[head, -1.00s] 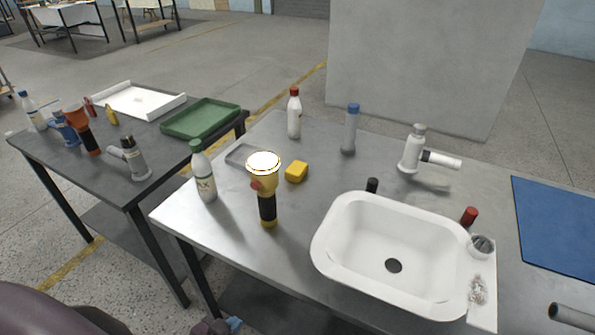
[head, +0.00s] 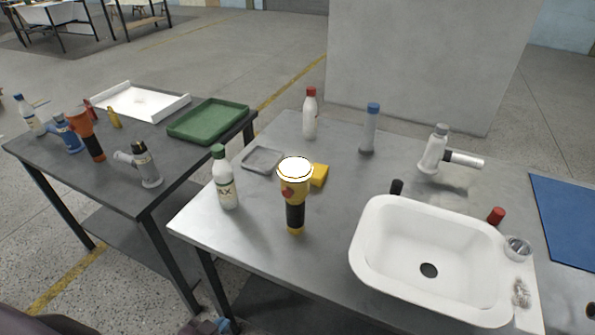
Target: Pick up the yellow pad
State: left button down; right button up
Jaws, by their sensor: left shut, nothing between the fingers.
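The yellow pad (head: 320,175) lies on the grey worktop, behind and to the right of a standing yellow-and-black flashlight (head: 296,213). The flashlight's bright head hides part of the pad's left side. My left gripper (head: 208,326) shows only in part at the bottom edge, low in front of the worktop's near left corner. It is shut and empty, well apart from the pad. My right gripper is not in view.
A white basin (head: 372,252) fills the worktop's right middle. A green-capped bottle (head: 226,182), a grey shallow tray (head: 262,160), a red-capped bottle (head: 310,118) and a blue-capped bottle (head: 370,132) stand around the pad. A second table (head: 100,180) is at left.

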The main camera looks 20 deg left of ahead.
aim_at(320, 171)
jog(key=j+u, duration=0.15)
jog(key=j, duration=0.55)
jog(key=j+u, duration=0.1)
jog(key=j, duration=0.65)
jog(key=i+j+u, duration=0.15)
jog(key=j, duration=0.55)
